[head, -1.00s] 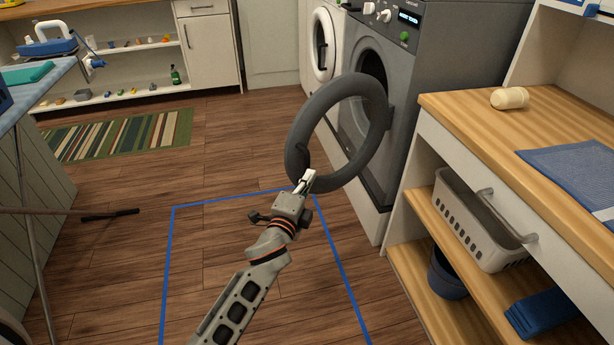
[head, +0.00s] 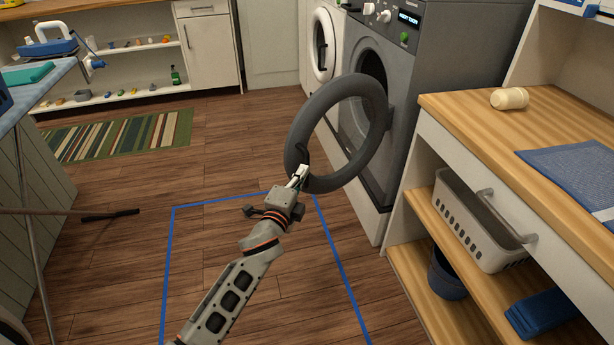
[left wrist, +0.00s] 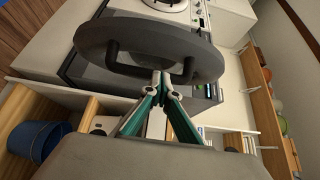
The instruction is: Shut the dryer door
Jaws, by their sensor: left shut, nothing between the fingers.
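The dryer (head: 420,60) is the dark grey machine at the upper right of the head view. Its round door (head: 297,150), a thick grey ring, stands wide open, swung out over the floor. The dryer's dark drum opening shows through and behind the ring. My left gripper (head: 302,172) is shut and empty at the lower left of the ring, at or very near its rim; I cannot tell if it touches. In the left wrist view the closed fingertips (left wrist: 160,76) lie in front of the door (left wrist: 130,35), near its dark handle. My right gripper is not in view.
A white washer (head: 322,45) stands beyond the dryer. A wooden counter (head: 455,105) with a basket (head: 470,225) on its shelf stands to the right. An ironing board (head: 30,90) is at the left. The floor inside the blue tape outline (head: 240,198) looks clear.

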